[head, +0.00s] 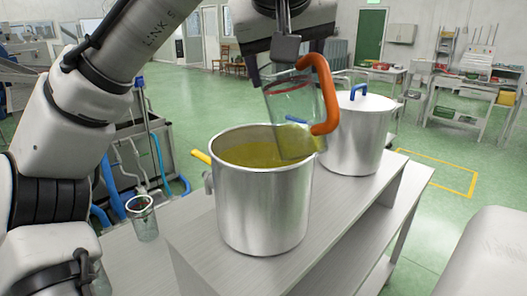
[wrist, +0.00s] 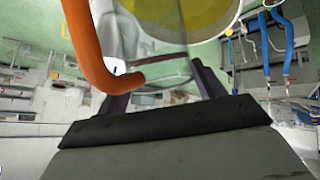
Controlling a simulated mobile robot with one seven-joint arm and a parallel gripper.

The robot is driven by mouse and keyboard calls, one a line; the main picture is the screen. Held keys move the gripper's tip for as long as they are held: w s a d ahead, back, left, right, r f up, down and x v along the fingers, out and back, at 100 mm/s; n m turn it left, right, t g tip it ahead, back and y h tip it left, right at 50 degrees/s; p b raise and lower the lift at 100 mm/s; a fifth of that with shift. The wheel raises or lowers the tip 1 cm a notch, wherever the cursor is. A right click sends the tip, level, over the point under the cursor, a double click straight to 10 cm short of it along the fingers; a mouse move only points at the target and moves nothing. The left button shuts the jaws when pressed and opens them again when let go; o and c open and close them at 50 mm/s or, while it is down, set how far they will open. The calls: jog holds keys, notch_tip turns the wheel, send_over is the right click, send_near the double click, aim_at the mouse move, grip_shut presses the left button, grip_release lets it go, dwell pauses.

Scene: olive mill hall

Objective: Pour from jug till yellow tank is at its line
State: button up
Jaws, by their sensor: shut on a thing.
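The open steel tank (head: 262,205) with a yellow handle (head: 200,157) stands on the bench and holds yellow-green liquid (head: 255,153). I cannot make out a fill line in it. My gripper (head: 287,72) is shut on the clear jug (head: 292,103), which has an orange handle (head: 327,95). The jug is slightly tilted above the tank's right rim. Yellow colour shows in its lower part; I cannot tell whether this is its own liquid or the tank's seen through it. No stream is visible. The wrist view shows the jug (wrist: 150,35) between my fingers, with the yellow liquid beyond.
A lidded steel tank (head: 358,138) with blue handles stands close behind on the right. A glass beaker (head: 142,218) stands lower at the left, near blue hoses (head: 160,160). The bench top (head: 345,205) is clear at the right front.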

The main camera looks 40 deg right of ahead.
aim_at(301, 77)
jog(key=s+t+b, duration=0.1)
jog(key=s, duration=0.1)
jog(key=s+t+b, duration=0.1)
jog(key=shift+a+m+t+h+b, duration=0.3)
jog(key=shift+h, duration=0.1)
jog(key=shift+s+a+f+t+h+b, duration=0.15)
jog(key=shift+s+t+b, duration=0.2)
jog(key=shift+t+b, duration=0.2)
jog(key=shift+s+f+t+h+b, duration=0.1)
jog(key=shift+s+t+h+b, duration=0.05)
jog(key=shift+s+t+b, duration=0.3)
jog(key=shift+s+a+r+m+t, duration=0.1)
jog(key=shift+s+m+t, duration=0.2)
jog(key=shift+s+t, duration=0.2)
jog(key=shift+w, duration=0.1)
